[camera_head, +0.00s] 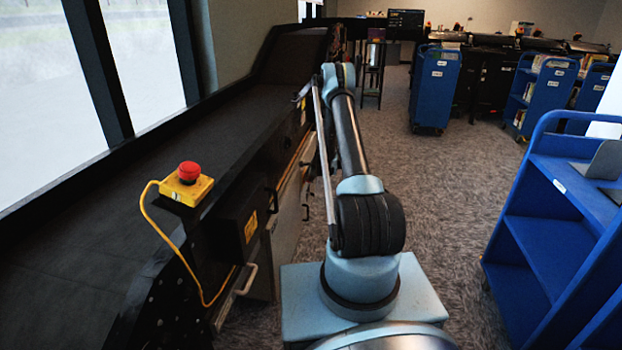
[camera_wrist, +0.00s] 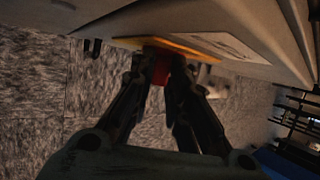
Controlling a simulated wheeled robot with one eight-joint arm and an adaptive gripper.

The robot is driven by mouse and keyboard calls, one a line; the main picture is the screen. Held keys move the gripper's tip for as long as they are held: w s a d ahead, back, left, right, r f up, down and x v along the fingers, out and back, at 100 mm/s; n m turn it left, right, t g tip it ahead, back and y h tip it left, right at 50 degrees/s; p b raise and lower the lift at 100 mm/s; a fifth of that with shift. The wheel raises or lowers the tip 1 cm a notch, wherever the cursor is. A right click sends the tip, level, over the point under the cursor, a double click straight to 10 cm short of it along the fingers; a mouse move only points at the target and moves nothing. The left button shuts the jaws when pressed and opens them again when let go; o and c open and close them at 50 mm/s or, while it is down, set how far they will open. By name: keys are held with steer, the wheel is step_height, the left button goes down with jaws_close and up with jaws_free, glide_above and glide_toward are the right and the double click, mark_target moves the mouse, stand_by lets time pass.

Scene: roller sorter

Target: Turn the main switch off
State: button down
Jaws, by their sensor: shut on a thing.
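In the wrist view, the main switch's red knob (camera_wrist: 159,72) stands out from a yellow backing plate (camera_wrist: 200,47) on a grey panel (camera_wrist: 232,35). My gripper (camera_wrist: 161,66) has its two black fingers on either side of the red knob and is shut on it. The fingers cover parts of the knob, so its turn position cannot be read. In the head view my arm reaches forward along the conveyor's side; my gripper and the switch cannot be made out there.
A black conveyor (camera_head: 110,200) runs along the windows on the left. A yellow box with a red button (camera_head: 188,180) sits on it, its yellow cable hanging down. Blue carts stand at the right (camera_head: 540,235) and further back (camera_head: 435,90). Carpeted floor between is clear.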

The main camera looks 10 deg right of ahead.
steer(key=shift+s+a+f+t, duration=0.2)
steer(key=shift+s+a+t, duration=0.05)
steer(key=shift+a+t, duration=0.15)
steer(key=c, duration=1.6)
jaws_free()
steer(key=shift+o, duration=0.2)
steer(key=shift+d, duration=0.1)
steer(key=shift+d, duration=0.1)
steer(key=v, duration=1.1)
steer(key=shift+s+r, duration=0.25)
steer(key=shift+s, duration=0.1)
